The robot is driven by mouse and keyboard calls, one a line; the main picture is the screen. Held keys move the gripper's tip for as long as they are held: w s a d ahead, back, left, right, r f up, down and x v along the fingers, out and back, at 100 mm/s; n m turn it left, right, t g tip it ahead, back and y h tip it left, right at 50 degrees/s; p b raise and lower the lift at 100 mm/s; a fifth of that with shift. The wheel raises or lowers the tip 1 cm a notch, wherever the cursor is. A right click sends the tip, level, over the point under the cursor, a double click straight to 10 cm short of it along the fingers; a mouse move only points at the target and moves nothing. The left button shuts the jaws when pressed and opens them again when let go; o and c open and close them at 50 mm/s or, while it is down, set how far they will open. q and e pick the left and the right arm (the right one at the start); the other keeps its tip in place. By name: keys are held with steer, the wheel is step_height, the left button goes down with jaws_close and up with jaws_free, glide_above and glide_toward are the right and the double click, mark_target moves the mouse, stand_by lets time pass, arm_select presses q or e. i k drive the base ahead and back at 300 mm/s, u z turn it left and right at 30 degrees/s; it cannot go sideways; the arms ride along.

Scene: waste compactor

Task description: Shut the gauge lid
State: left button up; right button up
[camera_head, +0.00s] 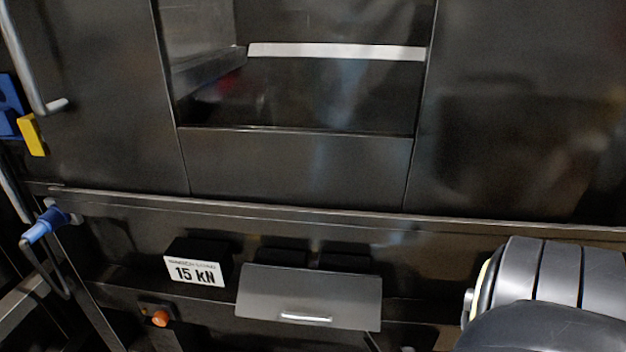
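The gauge lid (308,294) is a flat grey flap with a pale bar handle (306,318) near its lower edge. It is on the lower front of the compactor, at the bottom middle of the view. It looks tilted outward, and two dark block shapes (281,257) show just above its upper edge. Its hinge cannot be made out. Neither of my grippers is in view. Only a part of my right arm shows at the bottom right, to the right of the lid and apart from it in the picture.
A "15 kN" sign (195,271) on a black box is left of the lid. An orange button (160,318) is below it. A blue-handled crank (47,223) and a yellow block (32,135) are at the left. A ledge (300,213) runs above the lid.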

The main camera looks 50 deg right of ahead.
mark_target(319, 297)
steer(key=u, duration=0.3)
steer(key=k, duration=0.65)
steer(key=z, duration=0.9)
steer(key=i, duration=0.8)
steer(key=u, duration=0.35)
steer(key=k, duration=0.8)
steer(key=z, duration=0.95)
steer(key=i, duration=0.5)
steer(key=z, duration=0.05)
